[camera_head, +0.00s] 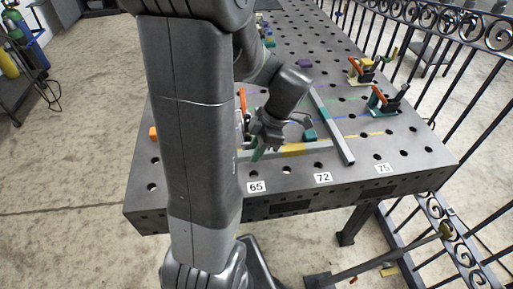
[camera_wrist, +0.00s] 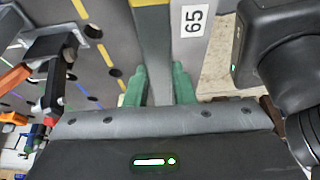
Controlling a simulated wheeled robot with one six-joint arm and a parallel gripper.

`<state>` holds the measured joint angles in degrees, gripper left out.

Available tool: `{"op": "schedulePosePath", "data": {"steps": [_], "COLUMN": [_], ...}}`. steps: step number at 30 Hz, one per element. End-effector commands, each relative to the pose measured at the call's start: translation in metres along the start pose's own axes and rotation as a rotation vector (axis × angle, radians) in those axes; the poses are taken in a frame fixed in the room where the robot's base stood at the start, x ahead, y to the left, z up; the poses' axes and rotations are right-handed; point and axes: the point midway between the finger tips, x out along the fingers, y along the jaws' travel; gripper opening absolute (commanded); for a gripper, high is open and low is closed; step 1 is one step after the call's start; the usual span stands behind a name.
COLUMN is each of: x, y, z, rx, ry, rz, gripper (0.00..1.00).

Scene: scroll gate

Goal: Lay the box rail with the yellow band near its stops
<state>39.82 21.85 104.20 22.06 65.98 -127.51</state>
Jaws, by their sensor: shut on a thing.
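The box rail with the yellow band (camera_wrist: 155,45) is a grey bar between the green fingers of my gripper (camera_wrist: 160,88) in the wrist view. In the head view its yellow band (camera_head: 293,150) shows just right of my gripper (camera_head: 258,154), with the bar running left to right near the table's front edge. My gripper is shut on the rail. Whether the rail touches the tabletop is not clear. A teal block (camera_head: 310,135), possibly a stop, sits right behind the rail. My arm hides the area to the left.
A second grey rail (camera_head: 332,125) lies diagonally across the holed table (camera_head: 410,150). Clamps with orange handles (camera_head: 378,97) stand at the right edge; another (camera_wrist: 15,76) is close to my gripper. Labels 65 (camera_head: 256,187), 72 and 75 mark the front edge. An orange block (camera_head: 153,133) is at left.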

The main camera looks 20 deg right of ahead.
Motion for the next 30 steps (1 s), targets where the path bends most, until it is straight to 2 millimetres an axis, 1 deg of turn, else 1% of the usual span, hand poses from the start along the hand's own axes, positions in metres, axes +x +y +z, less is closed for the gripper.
{"op": "schedulePosePath", "data": {"steps": [8,23,30], "x": [0.011,0.052,0.057], "y": [0.000,0.000,0.000], "z": [0.004,0.022,0.024], "rx": [0.000,0.000,0.000], "ry": [0.001,0.000,0.000], "rz": [0.000,0.001,0.001], "gripper": [0.00,0.00,0.00]}}
